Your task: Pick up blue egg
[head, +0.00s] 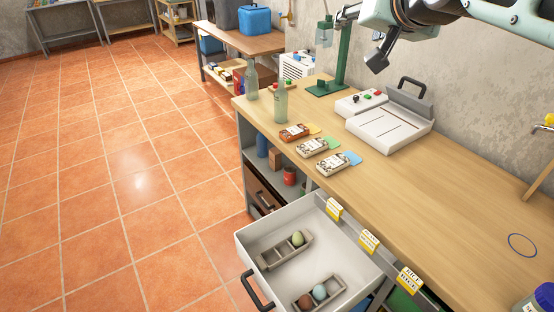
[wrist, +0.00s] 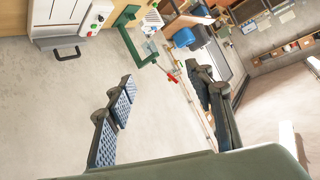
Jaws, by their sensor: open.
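A blue egg (head: 319,291) sits in a small grey tray (head: 335,283) inside the open white drawer (head: 262,223). A brown egg (head: 305,301) is beside it in the same tray. A pale green egg (head: 297,238) sits in another grey tray (head: 272,259) farther back in the drawer. My gripper (head: 376,62) is high above the back of the workbench, well away from the drawer. In the wrist view my gripper (wrist: 160,78) has its two fingers spread wide with nothing between them. No egg shows in the wrist view.
The wooden workbench (head: 450,190) holds two bottles, several small boxes, a white device (head: 390,130) and a green stand (head: 328,87). Yellow labels mark its front edge above the drawer. A blue-lidded jar (head: 540,298) stands at the near right. The tiled floor at left is clear.

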